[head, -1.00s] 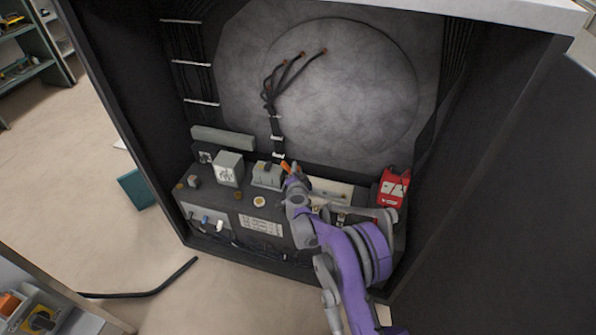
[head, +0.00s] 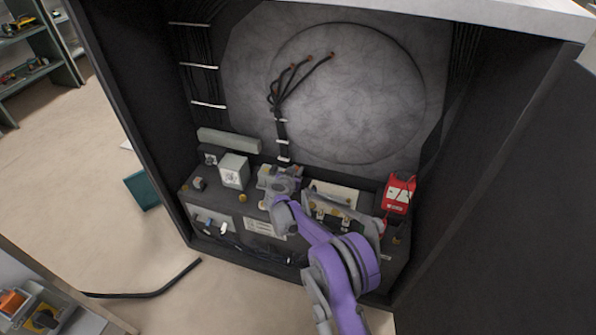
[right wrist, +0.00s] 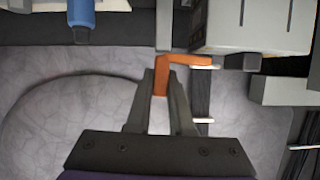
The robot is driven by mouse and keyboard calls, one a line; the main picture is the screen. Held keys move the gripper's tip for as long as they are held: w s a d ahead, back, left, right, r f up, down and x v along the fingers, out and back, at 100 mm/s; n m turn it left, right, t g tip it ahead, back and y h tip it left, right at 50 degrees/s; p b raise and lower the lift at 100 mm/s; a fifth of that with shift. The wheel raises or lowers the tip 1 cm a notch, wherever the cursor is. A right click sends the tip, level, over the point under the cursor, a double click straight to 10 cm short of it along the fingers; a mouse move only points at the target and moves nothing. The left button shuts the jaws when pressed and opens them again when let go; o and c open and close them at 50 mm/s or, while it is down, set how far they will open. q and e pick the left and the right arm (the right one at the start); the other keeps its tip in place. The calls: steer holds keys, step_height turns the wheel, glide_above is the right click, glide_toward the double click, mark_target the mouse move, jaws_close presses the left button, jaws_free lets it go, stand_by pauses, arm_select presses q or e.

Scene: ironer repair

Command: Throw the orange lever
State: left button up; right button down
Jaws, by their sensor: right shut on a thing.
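The orange lever (right wrist: 186,60) shows in the right wrist view as a bent bar, with one arm running sideways and one reaching down between my fingers. My right gripper (right wrist: 163,84) is shut on that arm. In the head view my right gripper (head: 280,180) is at the grey switch block on the dark base unit, and it hides the lever there. A pale grey box (right wrist: 255,25) stands beside the lever in the right wrist view. My left gripper is in neither view.
The open dark cabinet (head: 505,125) has side walls close around my right arm. A red device (head: 399,193) stands right of the gripper, and a grey box (head: 234,170) to its left. Cables (head: 281,120) run down the round back panel.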

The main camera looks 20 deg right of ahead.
steer(key=shift+w+a+n, duration=0.1)
steer(key=shift+n, duration=0.2)
stand_by(0.4)
steer(key=c, duration=0.8)
jaws_free()
steer(key=p+v, duration=0.2)
steer(key=v, duration=0.9)
steer(key=shift+w, duration=0.15)
